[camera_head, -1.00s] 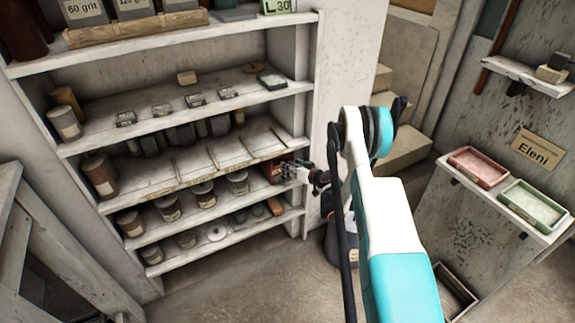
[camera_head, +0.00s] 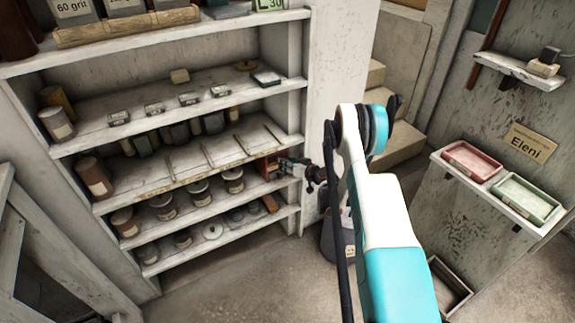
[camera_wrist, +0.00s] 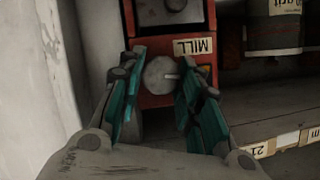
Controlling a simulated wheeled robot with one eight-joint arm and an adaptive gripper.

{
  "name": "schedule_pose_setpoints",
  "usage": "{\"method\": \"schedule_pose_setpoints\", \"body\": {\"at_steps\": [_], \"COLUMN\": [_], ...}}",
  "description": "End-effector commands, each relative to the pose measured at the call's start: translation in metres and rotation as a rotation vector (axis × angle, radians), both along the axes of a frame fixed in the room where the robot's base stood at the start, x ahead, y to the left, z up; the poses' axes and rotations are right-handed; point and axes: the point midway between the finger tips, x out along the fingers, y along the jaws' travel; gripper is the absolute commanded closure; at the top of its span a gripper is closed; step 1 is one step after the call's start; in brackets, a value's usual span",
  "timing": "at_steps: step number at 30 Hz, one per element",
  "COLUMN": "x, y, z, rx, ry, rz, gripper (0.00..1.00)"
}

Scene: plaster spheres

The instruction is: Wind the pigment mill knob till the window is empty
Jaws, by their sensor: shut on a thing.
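The red pigment mill (camera_wrist: 183,96) stands on a shelf at the right end of the rack; it looks small in the head view (camera_head: 268,167). In the wrist view it appears upside down, with a "MILL" label (camera_wrist: 194,46) beside a round grey knob (camera_wrist: 158,76) with a pale mark on its right side. The mill window (camera_wrist: 165,14) is partly in view at the top edge and shows a pale area; its full content is cut off. My gripper (camera_wrist: 161,70) has its teal fingers on either side of the knob, shut on it. It also shows in the head view (camera_head: 287,166).
The rack's right side post (camera_head: 313,110) stands close beside my gripper. Jars (camera_head: 232,180) stand left of the mill. Red (camera_head: 472,162) and green (camera_head: 527,198) trays sit on a ledge at right. The floor in front of the rack is clear.

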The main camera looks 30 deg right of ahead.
Motion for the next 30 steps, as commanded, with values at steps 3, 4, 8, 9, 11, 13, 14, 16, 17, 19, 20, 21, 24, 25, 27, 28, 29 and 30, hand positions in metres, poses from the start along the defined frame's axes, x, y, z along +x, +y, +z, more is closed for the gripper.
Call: {"method": "schedule_pose_setpoints", "body": {"at_steps": [3,4,8,9,11,13,14,16,17,19,20,21,24,25,27,28,29,30], "x": [-0.0001,-0.0001,-0.0001,-0.0002,-0.0001,-0.0002,-0.0002,-0.0002,-0.0001,0.0000,0.0001,0.0000,-0.0001,-0.0001,-0.0001,-0.0001,-0.0001,-0.0001], "y": [-0.0022,-0.0023,-0.0024,-0.0024,-0.0028,-0.0033,-0.0033,-0.0035,-0.0035,-0.0035,-0.0035,-0.0034,-0.0033,-0.0032,-0.0032,-0.0032,-0.0032,-0.0032], "z": [-0.0008,-0.0010,-0.0012,-0.0015,-0.0017,-0.0019,-0.0019,-0.0020,-0.0021,-0.0021,-0.0022,-0.0024,-0.0025,-0.0024,-0.0024,-0.0024,-0.0024,-0.0024], "rx": [0.081,0.102,0.196,0.223,0.261,0.303,0.319,0.351,0.364,0.390,0.399,0.409,0.428,0.431,0.436,0.437,0.437,0.437], "ry": [0.003,0.003,0.006,0.008,0.009,0.011,0.011,0.012,0.012,0.013,0.014,0.014,0.015,0.015,0.015,0.015,0.015,0.015], "rz": [-0.002,-0.002,-0.001,-0.001,-0.001,-0.001,-0.001,-0.002,-0.002,-0.002,-0.001,-0.001,-0.001,-0.001,-0.002,-0.001,-0.001,-0.001], "gripper": [0.92,0.92,0.92,0.92,0.92,0.92,0.92,0.92,0.92,0.92,0.92,0.92,0.92,0.92,0.92,0.92,0.92,0.92]}}
